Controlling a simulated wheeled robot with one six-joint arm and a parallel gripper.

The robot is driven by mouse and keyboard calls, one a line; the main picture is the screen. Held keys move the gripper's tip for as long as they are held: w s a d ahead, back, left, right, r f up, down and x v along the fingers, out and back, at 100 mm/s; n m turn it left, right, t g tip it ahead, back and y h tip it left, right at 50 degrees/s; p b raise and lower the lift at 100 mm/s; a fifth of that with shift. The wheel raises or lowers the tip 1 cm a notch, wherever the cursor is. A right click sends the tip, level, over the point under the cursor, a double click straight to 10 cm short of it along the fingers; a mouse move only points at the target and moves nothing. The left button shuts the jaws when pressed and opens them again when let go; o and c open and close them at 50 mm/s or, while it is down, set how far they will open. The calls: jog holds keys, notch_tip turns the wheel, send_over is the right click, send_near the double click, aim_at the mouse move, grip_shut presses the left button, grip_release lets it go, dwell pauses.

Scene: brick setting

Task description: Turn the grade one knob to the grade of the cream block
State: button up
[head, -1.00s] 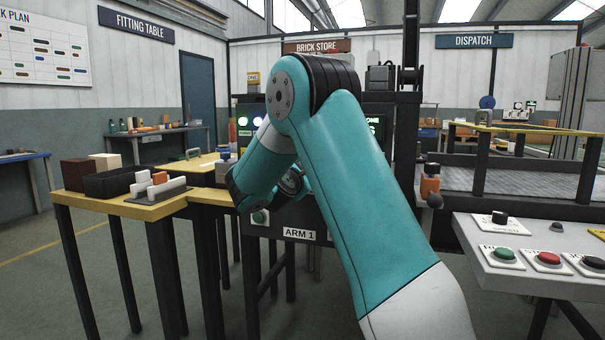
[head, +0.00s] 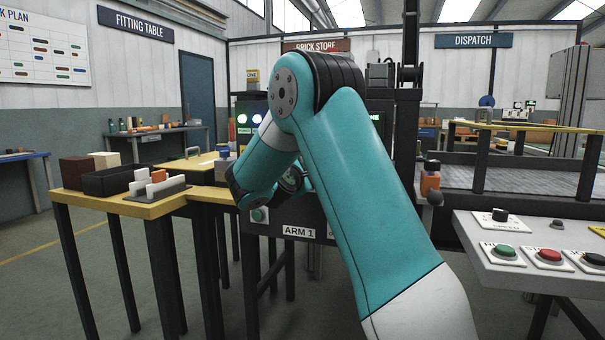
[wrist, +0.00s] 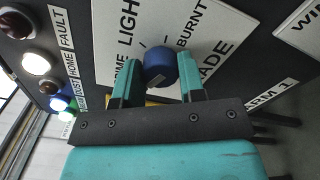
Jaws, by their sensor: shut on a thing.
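The blue knob (wrist: 161,66) sits on a pale plate (wrist: 115,52) in the wrist view. My gripper (wrist: 158,80) is shut on it, one finger on each side. The plate reads LIGHT to the knob's upper left and BURNT to its upper right; other lettering is partly covered by my fingers. I cannot tell surely which mark the knob points at. In the head view a cream block (head: 105,158) stands on the yellow-topped table at left, partly behind a black tray. My arm hides the knob and the fingertips in the head view.
Lamps (wrist: 38,63) labelled FAULT and HOME line the panel beside the plate. The black tray (head: 110,181), a brown block (head: 76,171) and a rack of small white and orange pieces (head: 158,190) share the left table. A button desk (head: 520,275) stands at right.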

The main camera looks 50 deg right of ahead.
jog(key=shift+f+m+b, duration=0.15)
jog(key=shift+m+b, duration=3)
jog(key=shift+m, duration=1.45)
jog(key=shift+f+m+b, duration=0.15)
jog(key=shift+m+b, duration=2.95)
jog(key=shift+m, duration=1.5)
jog(key=shift+r, duration=0.1)
jog(key=o, duration=0.9)
jog(key=shift+r, duration=0.1)
jog(key=shift+o, duration=0.2)
jog(key=b+v, duration=0.6)
jog(key=v, duration=1.1)
jog(key=shift+a, duration=0.2)
